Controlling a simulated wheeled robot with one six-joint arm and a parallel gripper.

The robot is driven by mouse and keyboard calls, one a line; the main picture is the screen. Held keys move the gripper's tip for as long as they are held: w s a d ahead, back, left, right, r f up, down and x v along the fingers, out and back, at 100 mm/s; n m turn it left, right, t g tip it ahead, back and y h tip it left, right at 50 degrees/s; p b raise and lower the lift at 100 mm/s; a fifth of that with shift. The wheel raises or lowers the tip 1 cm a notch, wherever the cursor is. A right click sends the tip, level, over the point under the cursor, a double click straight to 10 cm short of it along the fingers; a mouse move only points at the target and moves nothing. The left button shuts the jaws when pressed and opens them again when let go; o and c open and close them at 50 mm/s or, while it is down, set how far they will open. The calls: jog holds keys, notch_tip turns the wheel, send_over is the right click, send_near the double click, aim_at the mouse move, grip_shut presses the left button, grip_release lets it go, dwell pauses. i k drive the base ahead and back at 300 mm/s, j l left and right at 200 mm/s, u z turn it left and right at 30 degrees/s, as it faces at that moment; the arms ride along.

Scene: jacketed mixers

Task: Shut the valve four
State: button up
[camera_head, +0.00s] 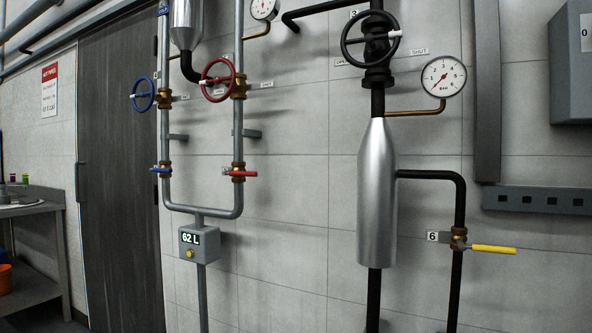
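No tag reading 4 can be made out, so I cannot tell which valve is valve four. On the left pipes are a blue handwheel (143,94), a red handwheel (217,80), a blue lever (161,170) and a red lever (242,174). Both levers lie roughly level across their pipes. A black handwheel (371,40) under a tag 3 (353,13) has OPEN and SHUT labels beside it. A yellow lever (493,249) next to a tag 6 (432,237) points right, across its vertical black pipe. My gripper is not in view.
A grey box reading 62 L (199,244) hangs below the joined pipes. A silver jacketed cylinder (377,195) and a round gauge (443,76) are at the right. A dark door (120,170) and a metal table (32,210) are at the left. A grey cabinet (572,65) juts out top right.

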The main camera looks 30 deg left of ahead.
aim_at(150, 94)
jog(key=u, duration=2.05)
jog(key=i+j+u, duration=0.6)
jog(key=i+u, duration=0.15)
jog(key=i, duration=0.3)
jog(key=i+j+u, duration=0.1)
jog(key=i+u, duration=0.25)
jog(key=i, duration=0.25)
jog(key=i+z, duration=0.2)
jog(key=i, duration=0.2)
jog(key=i+j+z, duration=0.25)
jog(key=i, duration=0.15)
jog(key=i+j+z, duration=0.2)
jog(key=i, duration=0.2)
jog(key=i+j+z, duration=0.1)
jog(key=z, duration=0.35)
jog(key=i+j+z, duration=0.25)
jog(key=z, duration=0.2)
jog(key=i+j+z, duration=0.15)
jog(key=z, duration=0.35)
jog(key=i+j+z, duration=0.1)
jog(key=j+z, duration=1.35)
jog(key=j, duration=0.15)
jog(key=k+l, duration=0.05)
